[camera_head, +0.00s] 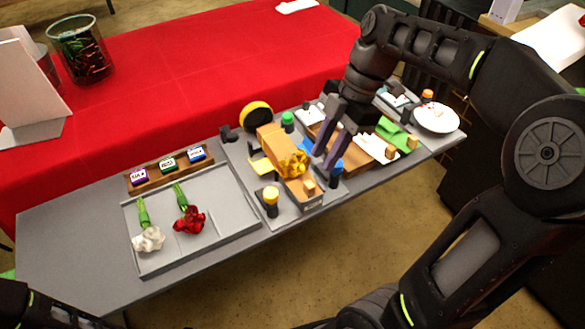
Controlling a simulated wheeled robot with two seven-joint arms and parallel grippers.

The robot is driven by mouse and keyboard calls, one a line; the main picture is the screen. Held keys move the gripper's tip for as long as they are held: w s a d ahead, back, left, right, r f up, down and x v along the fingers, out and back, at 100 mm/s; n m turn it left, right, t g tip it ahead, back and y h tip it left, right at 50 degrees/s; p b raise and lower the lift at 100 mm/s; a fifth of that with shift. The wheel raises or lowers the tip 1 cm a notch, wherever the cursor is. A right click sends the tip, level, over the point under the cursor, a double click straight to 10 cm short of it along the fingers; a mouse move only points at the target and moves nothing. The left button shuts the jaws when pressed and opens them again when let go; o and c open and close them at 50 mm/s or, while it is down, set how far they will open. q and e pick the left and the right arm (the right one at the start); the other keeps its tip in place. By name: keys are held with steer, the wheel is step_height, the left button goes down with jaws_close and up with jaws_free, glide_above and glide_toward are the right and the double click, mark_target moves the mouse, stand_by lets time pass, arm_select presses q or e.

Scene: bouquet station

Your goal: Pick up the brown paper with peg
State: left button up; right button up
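The brown paper (354,164) lies on the right half of the grey table, partly hidden behind my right gripper. I cannot make out its peg clearly. My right gripper (323,160) points down over the left part of this paper, its two fingers apart with a gap between them. Nothing shows between the fingers. I cannot tell whether the fingertips touch anything. Just right of the brown paper lie a white paper (370,146) and a green paper (392,132), with small wooden pegs at their near ends. My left gripper is out of view; only part of the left arm shows at bottom left.
A grey tray (228,232) holds white and red flowers.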

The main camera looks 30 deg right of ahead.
mark_target(310, 184)
steer(key=shift+b+x, duration=0.75)
steer(key=shift+x, duration=0.7)
steer(key=shift+w, duration=0.1)
steer(key=shift+r, duration=0.1)
steer(key=shift+a+f, duration=0.1)
steer(key=shift+f, duration=0.3)
steer(key=x, duration=0.4)
steer(key=shift+f+p, duration=0.25)
steer(key=shift+p, duration=0.15)
steer(key=shift+c, duration=0.5)
jaws_close()
